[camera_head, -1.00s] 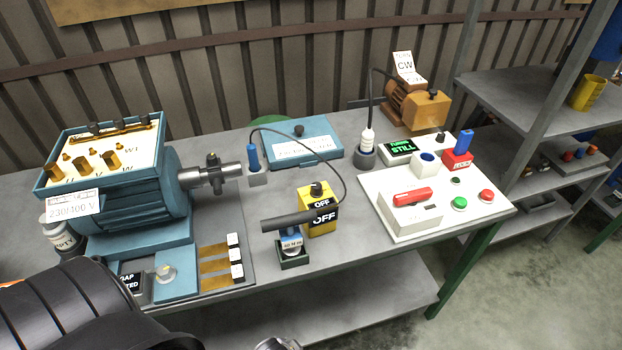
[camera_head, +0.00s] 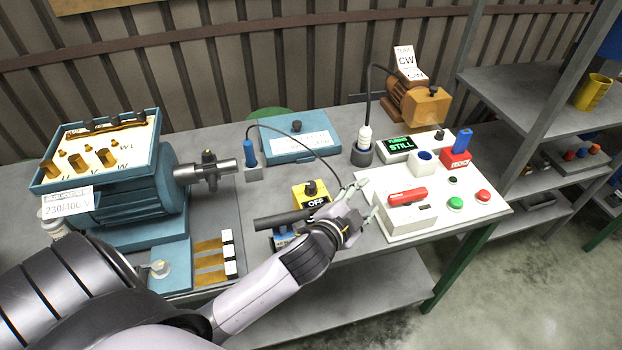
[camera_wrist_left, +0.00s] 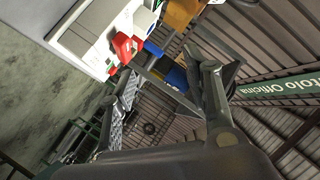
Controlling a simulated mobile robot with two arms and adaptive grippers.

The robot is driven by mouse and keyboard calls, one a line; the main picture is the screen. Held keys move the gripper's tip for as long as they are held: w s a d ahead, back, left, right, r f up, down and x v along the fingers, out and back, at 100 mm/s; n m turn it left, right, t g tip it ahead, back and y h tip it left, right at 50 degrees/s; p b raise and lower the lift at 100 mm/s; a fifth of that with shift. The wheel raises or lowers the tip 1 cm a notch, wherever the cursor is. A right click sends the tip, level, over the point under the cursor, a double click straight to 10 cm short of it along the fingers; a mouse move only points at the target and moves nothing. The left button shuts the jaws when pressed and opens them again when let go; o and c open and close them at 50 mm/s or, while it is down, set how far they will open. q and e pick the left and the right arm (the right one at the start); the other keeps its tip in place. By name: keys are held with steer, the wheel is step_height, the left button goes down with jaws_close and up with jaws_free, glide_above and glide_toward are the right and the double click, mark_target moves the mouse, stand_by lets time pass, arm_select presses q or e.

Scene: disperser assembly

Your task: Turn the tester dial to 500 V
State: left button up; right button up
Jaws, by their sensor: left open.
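The tester appears to be the yellow box (camera_head: 299,199) at the middle front of the bench. Its black dial (camera_head: 310,188) sits on top, above a black label reading OFF. The finer dial position is too small to read. My left gripper (camera_head: 365,198) is open and empty, just right of the yellow box and near the left edge of the white panel. Its arm crosses in front of the box's lower part. In the left wrist view the open fingers (camera_wrist_left: 168,82) have nothing between them. My right gripper is not in view.
The white panel (camera_head: 447,215) carries a red handle (camera_head: 407,196), buttons and a display reading STILL. A black cylinder (camera_head: 280,220) lies left of my gripper, partly hidden. A cable arches from the blue probe (camera_head: 250,155) toward the yellow box. A blue motor (camera_head: 130,190) stands left.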

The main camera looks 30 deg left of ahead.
arm_select(q)
steer(key=w+d+r+m+t+h, duration=0.2)
steer(key=d+r+m+h, duration=0.1)
steer(key=r+m, duration=0.3)
steer(key=w+d+r+m+t+h, duration=0.2)
steer(key=w+d+r+m+h, duration=0.15)
steer(key=r, duration=0.45)
steer(key=s+d+r+m+g+h, duration=0.3)
steer(key=d+r+m+g+h, duration=0.35)
steer(key=m+h, duration=0.65)
steer(key=m+g+y, duration=1.3)
steer(key=m+y, duration=0.7)
steer(key=m, duration=0.1)
glide_above(311, 184)
step_height(311, 184, down, 5)
steer(key=shift+n+t, duration=0.25)
step_height(311, 184, down, 16)
steer(key=p, duration=0.5)
steer(key=shift+f, duration=0.6)
